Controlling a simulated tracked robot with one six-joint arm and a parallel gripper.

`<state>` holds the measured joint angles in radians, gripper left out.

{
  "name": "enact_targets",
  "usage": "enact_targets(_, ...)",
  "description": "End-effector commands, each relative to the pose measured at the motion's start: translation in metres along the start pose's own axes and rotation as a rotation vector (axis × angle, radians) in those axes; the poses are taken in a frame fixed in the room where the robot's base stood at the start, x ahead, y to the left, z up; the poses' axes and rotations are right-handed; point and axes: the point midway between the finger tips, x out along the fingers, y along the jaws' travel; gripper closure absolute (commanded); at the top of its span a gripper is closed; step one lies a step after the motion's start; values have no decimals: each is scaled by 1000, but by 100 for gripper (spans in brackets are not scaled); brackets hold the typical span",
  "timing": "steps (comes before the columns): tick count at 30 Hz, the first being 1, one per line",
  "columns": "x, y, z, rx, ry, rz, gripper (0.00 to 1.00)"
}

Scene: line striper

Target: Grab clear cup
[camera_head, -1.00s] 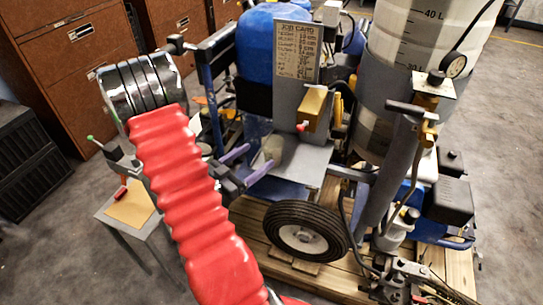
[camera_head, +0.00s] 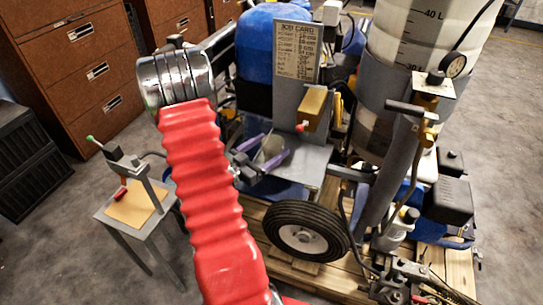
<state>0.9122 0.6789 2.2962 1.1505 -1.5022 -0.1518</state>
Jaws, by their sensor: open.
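The clear cup (camera_head: 271,146) looks like a pale, see-through shape on the grey shelf below the brass tap, in the middle of the head view. My gripper (camera_head: 263,154) is open, with one purple finger on the far left side of the cup and the other on its near right side. The cup appears to be between the fingers. I cannot tell whether either finger touches it. My red-sleeved arm hides the area left of the gripper.
The grey shelf (camera_head: 309,163) sits under the brass tap (camera_head: 312,108) and job card (camera_head: 296,50). A large striped-scale tank (camera_head: 408,50) stands right. A wheel (camera_head: 303,232) is below. A small side table (camera_head: 133,208) stands left, with open floor around it.

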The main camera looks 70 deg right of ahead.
Motion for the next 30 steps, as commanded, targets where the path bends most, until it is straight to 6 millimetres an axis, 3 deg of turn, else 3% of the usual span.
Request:
enact_targets(5,10,2,2,-1,0,1,24)
enact_targets(15,48,4,4,0,0,1,24)
enact_targets(30,51,3,4,0,0,-1,24)
